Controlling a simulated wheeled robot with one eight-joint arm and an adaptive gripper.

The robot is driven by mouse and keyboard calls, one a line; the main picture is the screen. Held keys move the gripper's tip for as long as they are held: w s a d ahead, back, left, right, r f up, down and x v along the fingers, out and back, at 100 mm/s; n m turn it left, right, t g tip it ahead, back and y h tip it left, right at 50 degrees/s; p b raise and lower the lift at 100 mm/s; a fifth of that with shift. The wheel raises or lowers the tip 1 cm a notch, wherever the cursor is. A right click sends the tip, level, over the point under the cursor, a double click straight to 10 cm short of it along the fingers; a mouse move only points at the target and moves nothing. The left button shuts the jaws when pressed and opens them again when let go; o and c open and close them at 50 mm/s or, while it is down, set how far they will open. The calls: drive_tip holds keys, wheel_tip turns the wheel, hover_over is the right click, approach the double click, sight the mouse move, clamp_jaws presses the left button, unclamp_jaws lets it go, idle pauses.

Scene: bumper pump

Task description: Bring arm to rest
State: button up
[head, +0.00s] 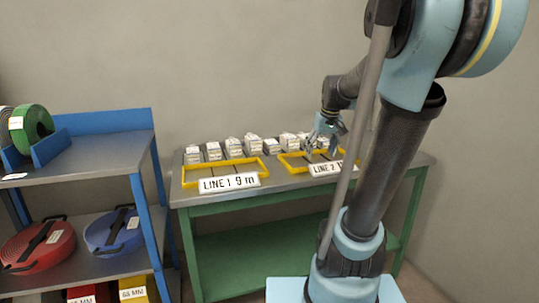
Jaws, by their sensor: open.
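My gripper (326,133) hangs at the end of my arm, above the right part of the green table (258,207). It is small in the head view; its fingers look apart and no object shows between them. My arm rises at the right of the picture and bends down toward the table. The gripper is over or just behind the yellow frame labelled LINE 2 (292,167). Whether it touches anything there I cannot tell.
Another yellow frame labelled LINE 1 (184,183) lies at the table's left. Several small white boxes (233,147) line the back. A blue shelf (98,163) at the left holds a green roll (38,122), a red reel (38,247) and a blue reel (112,231). The wall is close behind.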

drive_tip(key=s+f+m, duration=0.1)
drive_tip(key=s+f, duration=0.6)
drive_tip(key=s, duration=0.4)
drive_tip(key=s+f+m+g, duration=0.1)
drive_tip(key=s+f, duration=0.7)
drive_tip(key=s, duration=0.4)
drive_tip(key=shift+f+h, duration=0.15)
drive_tip(key=shift+h, duration=0.25)
drive_tip(key=shift+s, duration=0.1)
